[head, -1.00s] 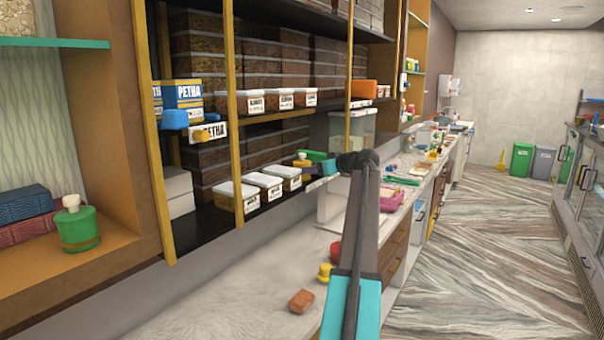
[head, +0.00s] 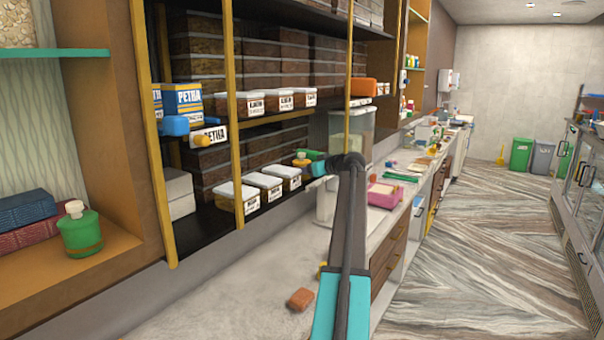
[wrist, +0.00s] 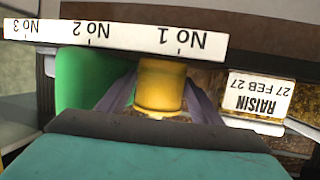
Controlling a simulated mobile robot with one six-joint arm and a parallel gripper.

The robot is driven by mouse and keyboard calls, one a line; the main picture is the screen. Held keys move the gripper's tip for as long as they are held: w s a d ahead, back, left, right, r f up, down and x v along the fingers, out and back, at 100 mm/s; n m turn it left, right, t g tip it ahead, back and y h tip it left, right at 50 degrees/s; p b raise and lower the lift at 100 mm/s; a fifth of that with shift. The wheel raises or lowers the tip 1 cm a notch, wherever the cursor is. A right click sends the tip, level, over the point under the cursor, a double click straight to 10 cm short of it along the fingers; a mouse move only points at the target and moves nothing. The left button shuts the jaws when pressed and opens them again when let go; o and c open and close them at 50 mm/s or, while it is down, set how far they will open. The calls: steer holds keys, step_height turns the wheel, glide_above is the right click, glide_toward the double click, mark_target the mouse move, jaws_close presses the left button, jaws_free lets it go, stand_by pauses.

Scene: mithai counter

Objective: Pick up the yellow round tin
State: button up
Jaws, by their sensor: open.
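The yellow round tin (wrist: 160,86) stands in the wrist view between the two fingers of my gripper (wrist: 160,100). My gripper is open, with one finger on each side of the tin. I cannot tell whether either finger touches it. In the head view, a small yellow thing (head: 301,162), likely this tin, shows at the right end of the lower shelf, at the end of my arm.
A green object (wrist: 80,80) stands beside the tin. A tub labelled RAISIN (wrist: 258,97) is on the other side. A white numbered label strip (wrist: 120,38) crosses above. Lidded tubs (head: 264,185) line the shelf. A yellow post (head: 350,75) rises near my arm.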

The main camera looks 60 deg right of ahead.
mark_target(304, 160)
steer(key=c, duration=0.9)
steer(key=shift+o, duration=0.2)
steer(key=shift+r, duration=0.1)
steer(key=shift+r+b, duration=1)
steer(key=shift+r, duration=0.5)
steer(key=s+r+b, duration=0.1)
steer(key=s+b, duration=0.4)
steer(key=s, duration=1.1)
steer(key=shift+a+r, duration=0.25)
steer(key=shift+r, duration=0.15)
